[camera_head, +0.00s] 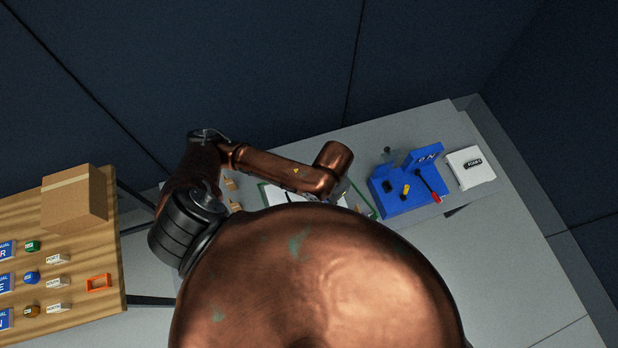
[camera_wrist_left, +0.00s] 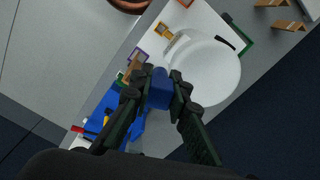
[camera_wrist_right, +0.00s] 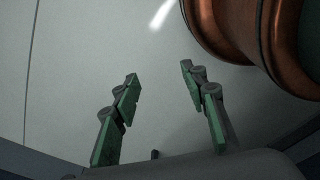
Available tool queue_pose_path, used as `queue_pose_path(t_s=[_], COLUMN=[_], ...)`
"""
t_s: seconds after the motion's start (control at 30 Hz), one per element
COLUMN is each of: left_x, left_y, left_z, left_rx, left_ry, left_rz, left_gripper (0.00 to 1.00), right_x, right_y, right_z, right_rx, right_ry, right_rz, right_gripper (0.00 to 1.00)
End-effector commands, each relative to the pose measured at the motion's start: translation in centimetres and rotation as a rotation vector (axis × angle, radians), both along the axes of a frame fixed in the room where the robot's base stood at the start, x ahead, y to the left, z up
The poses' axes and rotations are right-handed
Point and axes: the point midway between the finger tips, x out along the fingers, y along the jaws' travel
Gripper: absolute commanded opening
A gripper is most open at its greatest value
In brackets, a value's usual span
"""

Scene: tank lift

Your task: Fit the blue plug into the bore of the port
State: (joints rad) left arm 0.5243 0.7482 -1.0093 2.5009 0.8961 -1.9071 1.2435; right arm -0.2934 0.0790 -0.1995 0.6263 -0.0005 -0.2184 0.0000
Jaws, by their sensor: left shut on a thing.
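My left gripper (camera_wrist_left: 160,82) is shut on a small blue piece, which I take for the blue plug (camera_wrist_left: 157,96), in the left wrist view. A round white body (camera_wrist_left: 206,72) lies just beyond and right of the fingers; I cannot tell whether it is the port, and I see no bore on it. Whether the plug touches it is unclear. My right gripper (camera_wrist_right: 160,80) is open and empty over plain grey floor. In the head view my copper arm hides both grippers and the held piece.
A blue fixture (camera_head: 402,186) with a red-handled lever stands on the grey bench (camera_head: 432,130), next to a white box (camera_head: 469,168).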

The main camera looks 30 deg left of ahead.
Motion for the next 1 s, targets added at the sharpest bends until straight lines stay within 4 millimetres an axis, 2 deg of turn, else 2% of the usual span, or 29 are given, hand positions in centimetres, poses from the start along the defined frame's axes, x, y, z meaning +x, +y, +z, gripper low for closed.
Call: queue_pose_path(t_s=[0.03,0.17,0.27,0.5,0.6,0.7,0.9,1.0], left_x=[-0.6,-1.0,-0.3,2.2,3.1,4.5,5.9,6.4], left_y=[-0.4,-0.5,0.4,3.9,5.1,7.2,9.1,9.7], left_z=[0.7,0.6,-0.2,-2.5,-3.1,-4.0,-7.0,-7.8], left_rx=[-0.002,0.002,0.005,0.005,0.006,0.007,0.004,0.003], left_ry=[0.002,-0.001,-0.003,-0.004,-0.005,-0.001,0.002,0.001], left_rz=[-0.006,-0.011,-0.009,-0.01,-0.009,-0.004,-0.008,-0.01], left_gripper=[0.0,0.0,0.0,0.0,0.0,0.0,0.0,0.0], right_x=[0.9,1.0,0.3,-2.2,-2.5,-2.3,-0.9,-0.7], right_y=[0.0,0.0,0.0,-0.2,-0.2,-0.2,-0.1,-0.1], right_z=[1.1,1.2,-0.1,-4.4,-6.0,-6.7,-6.0,-5.9], right_rx=[0.0,0.001,-0.001,-0.002,-0.003,-0.003,-0.002,-0.001], right_ry=[-0.013,-0.014,-0.002,0.03,0.034,0.032,0.013,0.01], right_rz=[0.002,0.002,0.001,-0.006,-0.006,-0.005,-0.001,0.0], right_gripper=[0.4,0.4,0.4,0.4,0.4,0.4,0.4,0.4])
